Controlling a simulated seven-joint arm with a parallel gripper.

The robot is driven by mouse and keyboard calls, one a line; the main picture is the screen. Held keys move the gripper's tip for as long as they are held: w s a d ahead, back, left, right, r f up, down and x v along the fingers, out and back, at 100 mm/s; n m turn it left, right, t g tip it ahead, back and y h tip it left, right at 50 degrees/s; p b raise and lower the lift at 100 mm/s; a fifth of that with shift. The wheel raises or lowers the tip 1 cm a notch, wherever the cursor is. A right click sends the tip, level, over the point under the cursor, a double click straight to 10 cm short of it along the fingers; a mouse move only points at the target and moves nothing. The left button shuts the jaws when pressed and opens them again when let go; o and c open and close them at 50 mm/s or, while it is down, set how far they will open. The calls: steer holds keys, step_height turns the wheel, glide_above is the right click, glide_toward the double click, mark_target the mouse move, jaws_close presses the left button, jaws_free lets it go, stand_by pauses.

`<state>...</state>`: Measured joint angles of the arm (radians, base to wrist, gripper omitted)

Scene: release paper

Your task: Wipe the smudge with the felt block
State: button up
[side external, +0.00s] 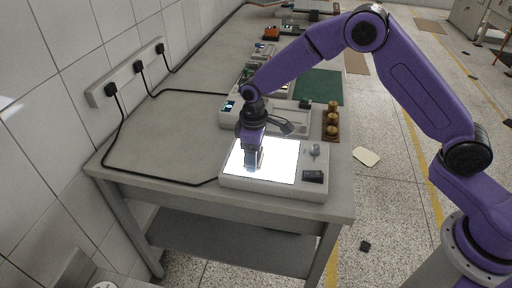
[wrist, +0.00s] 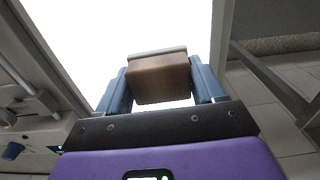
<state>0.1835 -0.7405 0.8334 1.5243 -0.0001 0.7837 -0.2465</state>
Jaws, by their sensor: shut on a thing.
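My gripper (wrist: 160,82) is shut on a felt block. The block has a brown wooden body and a pale grey layer on its far edge, and it sits between the two blue fingers in the wrist view. In the side external view my gripper (side external: 254,158) is low over a bright white lit panel (side external: 279,165) set in a pale device on the near part of the bench. I cannot tell whether the block touches the panel. No smudge shows on the glaring surface; the block and gripper hide part of it.
The lit device has a grey knob (side external: 315,150) and a black switch (side external: 313,176) at its right. Behind it stand another pale device (side external: 290,118) and a rack of brass weights (side external: 332,120). A green mat (side external: 320,86) lies farther back. Black cables cross the clear left bench.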

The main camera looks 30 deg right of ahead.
mark_target(268, 171)
steer(key=shift+s+a, duration=0.9)
steer(key=shift+s, duration=0.05)
steer(key=shift+s+d, duration=0.45)
steer(key=shift+d, duration=0.7)
steer(key=shift+w+d, duration=3.5)
steer(key=shift+s+d, duration=0.45)
steer(key=shift+d, duration=0.1)
steer(key=shift+s+d, duration=0.25)
steer(key=shift+s, duration=0.05)
steer(key=shift+s+a, duration=3.75)
steer(key=shift+a, duration=0.05)
steer(key=shift+r, duration=0.1)
step_height(268, 171, up, 8)
